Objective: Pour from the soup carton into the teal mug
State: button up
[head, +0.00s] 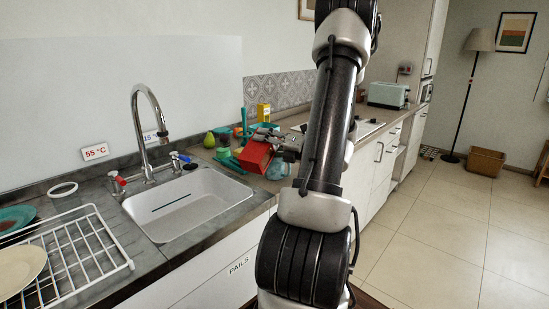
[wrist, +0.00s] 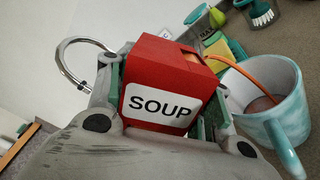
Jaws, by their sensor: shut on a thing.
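My gripper (head: 283,143) is shut on the red soup carton (head: 255,156), which is tilted over the counter. In the wrist view the carton (wrist: 160,84) sits between my fingers with its SOUP label facing the camera. An orange stream (wrist: 238,68) arcs from the carton's top end into the teal mug (wrist: 284,118). The mug stands upright just beyond the carton, and some brownish-pink contents show inside it. In the head view the mug (head: 279,169) is partly hidden by the carton and my arm.
A white sink (head: 185,205) with a tall faucet (head: 140,115) lies to the left, with a wire dish rack (head: 75,255) further left. A green pear (head: 209,140), a yellow box (head: 263,112) and other small items crowd the counter behind the carton.

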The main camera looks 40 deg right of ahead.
jog(key=shift+f+m, duration=0.4)
jog(key=shift+m, duration=0.5)
dwell(0.8)
jog(key=shift+w+d+r+m+p, duration=0.2)
jog(key=shift+d+m+p, duration=0.25)
jog(key=shift+m, duration=0.25)
dwell(1.2)
